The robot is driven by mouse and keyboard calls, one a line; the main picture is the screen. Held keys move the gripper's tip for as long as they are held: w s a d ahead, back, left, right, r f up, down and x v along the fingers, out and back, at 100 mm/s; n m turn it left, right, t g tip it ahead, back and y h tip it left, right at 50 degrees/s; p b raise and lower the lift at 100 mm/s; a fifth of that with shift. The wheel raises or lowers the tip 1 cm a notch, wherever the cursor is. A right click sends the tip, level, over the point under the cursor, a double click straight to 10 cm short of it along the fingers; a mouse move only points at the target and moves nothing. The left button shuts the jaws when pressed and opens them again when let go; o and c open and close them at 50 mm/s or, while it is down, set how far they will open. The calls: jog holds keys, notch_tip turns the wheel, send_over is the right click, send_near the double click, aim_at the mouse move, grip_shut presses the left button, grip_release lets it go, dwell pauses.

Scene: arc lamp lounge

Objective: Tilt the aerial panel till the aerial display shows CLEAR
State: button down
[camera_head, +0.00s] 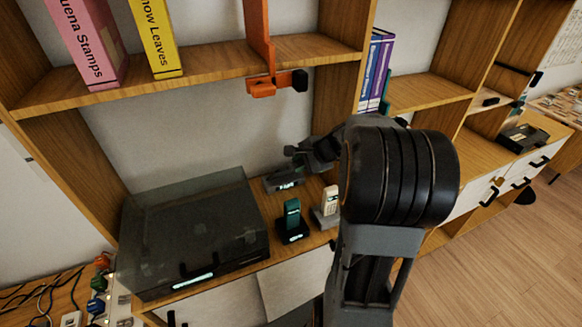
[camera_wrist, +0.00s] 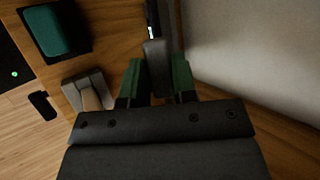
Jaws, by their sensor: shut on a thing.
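The aerial panel (camera_wrist: 157,62) is a small dark grey piece between the green-padded fingers of my gripper (camera_wrist: 158,80) in the wrist view. The gripper is shut on it. In the head view my gripper (camera_head: 321,153) reaches left over the shelf, near the back wall; its fingertips are small and dark there. The dark aerial unit (camera_head: 273,182) stands below it, with a small lit aerial display (camera_head: 287,185) on its front. The display's wording is too small to read. In the wrist view only a lit sliver of the display (camera_wrist: 152,32) shows.
A green handset (camera_head: 292,213) in a dark cradle and a pale handset (camera_head: 331,201) stand in front of the unit. A large smoky-lidded box (camera_head: 190,225) is to the left. An orange bracket (camera_head: 262,88) hangs from the shelf above. My arm hides the shelf's right part.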

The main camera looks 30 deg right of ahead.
jog(key=shift+s+f, duration=0.6)
jog(key=shift+s, duration=0.05)
jog(key=c, duration=0.9)
grip_release()
jog(key=v, duration=1.3)
jog(key=shift+d+r, duration=0.15)
jog(key=shift+r, duration=0.35)
